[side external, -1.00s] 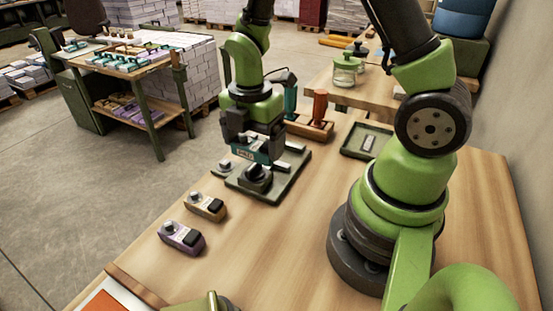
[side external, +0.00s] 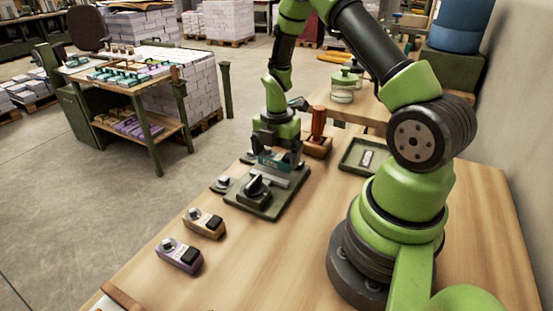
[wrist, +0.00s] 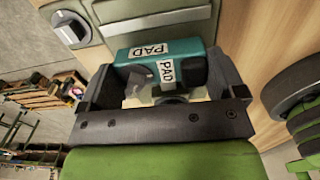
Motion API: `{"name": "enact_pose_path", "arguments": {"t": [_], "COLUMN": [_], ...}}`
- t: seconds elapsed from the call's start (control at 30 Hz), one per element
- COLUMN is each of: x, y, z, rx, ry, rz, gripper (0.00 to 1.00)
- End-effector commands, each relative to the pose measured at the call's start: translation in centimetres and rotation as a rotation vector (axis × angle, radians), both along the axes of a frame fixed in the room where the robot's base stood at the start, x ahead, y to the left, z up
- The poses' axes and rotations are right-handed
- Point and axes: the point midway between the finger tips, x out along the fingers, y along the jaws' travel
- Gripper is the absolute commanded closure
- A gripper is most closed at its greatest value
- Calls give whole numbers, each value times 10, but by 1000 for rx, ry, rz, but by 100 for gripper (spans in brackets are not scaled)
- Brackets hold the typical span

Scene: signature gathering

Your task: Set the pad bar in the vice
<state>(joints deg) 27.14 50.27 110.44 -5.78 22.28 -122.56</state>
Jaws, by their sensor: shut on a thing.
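The pad bar (wrist: 159,63) is a teal block with white PAD labels. It sits between the two dark fingers of my gripper (wrist: 165,85) in the wrist view, and my gripper is shut on it. In the side view my gripper (side external: 278,158) holds the pad bar (side external: 266,161) over the far part of the vice (side external: 265,211), a dark green plate with a black clamp knob (side external: 256,187) and a pale metal bar. I cannot tell whether the pad bar touches the vice. Its underside is hidden.
A tan block (side external: 205,223) and a purple block (side external: 179,256), each with a knob, stand left of the vice. A green tray (side external: 350,165) lies to the right. The wooden tabletop in front is clear.

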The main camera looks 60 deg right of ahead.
Motion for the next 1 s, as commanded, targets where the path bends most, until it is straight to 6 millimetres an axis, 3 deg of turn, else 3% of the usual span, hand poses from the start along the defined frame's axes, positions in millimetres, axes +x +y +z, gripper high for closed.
{"name": "enact_pose_path", "arguments": {"t": [0.13, 0.5, 0.53, 0.57, 0.87, 1.0], "x": [0, 0, 0, 0, 0, 2], "y": [0, 0, 0, 0, 0, -1], "z": [-17, -21, -21, -21, -17, 1], "rx": [0, 0, 0, -1, -1, -4], "ry": [0, -1, -1, -1, -2, -6], "rz": [0, -1, -1, -1, 0, 0], "gripper": [47, 47, 9, 2, 0, 0]}}
